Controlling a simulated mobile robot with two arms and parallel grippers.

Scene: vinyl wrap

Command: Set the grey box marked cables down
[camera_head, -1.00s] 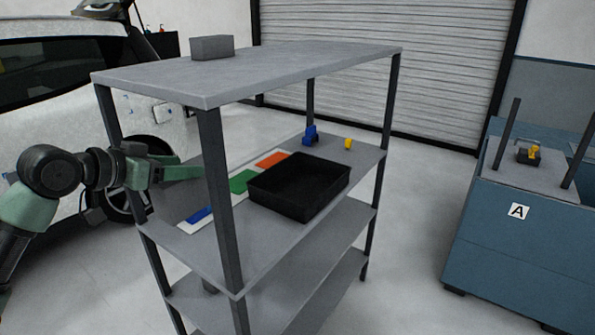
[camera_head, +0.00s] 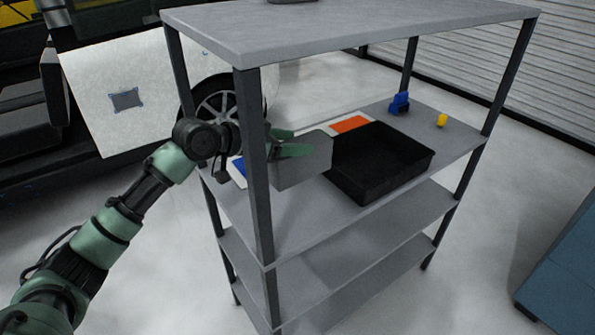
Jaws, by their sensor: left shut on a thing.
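A plain grey box (camera_head: 302,170) is between the green fingers of my left gripper (camera_head: 298,143). No marking can be read on the sides that show. The box is over the left part of the shelf unit's second level (camera_head: 320,218), just left of the black tray (camera_head: 368,186). Whether its underside touches the shelf cannot be told. My left arm reaches in from the left, behind the front post (camera_head: 258,180). My right gripper is not in view.
The top shelf (camera_head: 350,27) overhangs, with a grey thing (camera_head: 292,1) cut off at the picture's upper edge. Blue (camera_head: 238,167) and orange (camera_head: 350,125) patches lie on the second level. A blue object (camera_head: 399,103) and a yellow one (camera_head: 441,120) stand behind the tray.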

